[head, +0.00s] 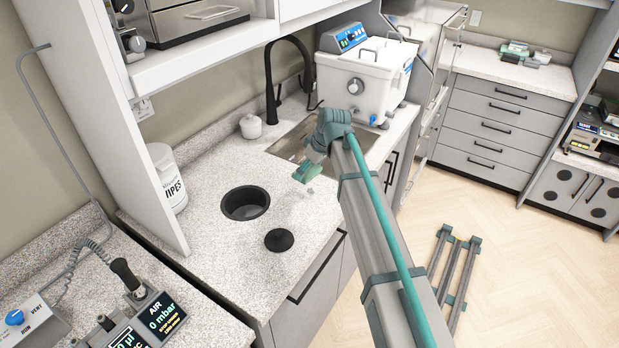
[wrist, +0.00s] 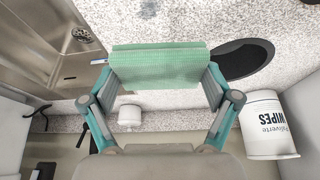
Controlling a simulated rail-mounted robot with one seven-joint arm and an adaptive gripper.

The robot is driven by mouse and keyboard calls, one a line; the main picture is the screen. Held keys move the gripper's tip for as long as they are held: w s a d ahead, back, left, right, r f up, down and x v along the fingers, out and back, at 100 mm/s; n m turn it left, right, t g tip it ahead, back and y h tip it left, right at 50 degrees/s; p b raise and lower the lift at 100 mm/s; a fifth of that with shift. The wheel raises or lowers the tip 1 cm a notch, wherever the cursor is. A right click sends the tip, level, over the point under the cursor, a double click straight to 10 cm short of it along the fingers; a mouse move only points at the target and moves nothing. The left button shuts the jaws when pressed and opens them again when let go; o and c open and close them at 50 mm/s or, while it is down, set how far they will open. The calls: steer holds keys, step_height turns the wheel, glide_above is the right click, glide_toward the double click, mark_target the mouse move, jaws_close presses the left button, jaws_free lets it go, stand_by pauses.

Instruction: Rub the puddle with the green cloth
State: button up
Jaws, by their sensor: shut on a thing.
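The green cloth (head: 307,172) is held in my gripper (head: 313,158), over the speckled counter between the sink and the round dark opening. In the wrist view the cloth (wrist: 160,64) spans the space between both fingers of my gripper (wrist: 160,80), which are shut on it. Whether the cloth touches the counter cannot be told. The puddle is not clearly visible; a faint pale patch shows on the counter just below the cloth in the head view.
A round black opening (head: 246,203) and a black disc (head: 279,240) lie left of the cloth. The steel sink (head: 296,142) and black tap (head: 270,85) are behind. A wipes tub (head: 168,180) stands left, a small white jar (head: 250,127) at the back, a white bath unit (head: 365,75) beyond.

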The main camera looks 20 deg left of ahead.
steer(key=shift+s, duration=0.1)
steer(key=shift+s+d+p, duration=0.35)
steer(key=shift+s, duration=0.1)
steer(key=shift+f, duration=0.1)
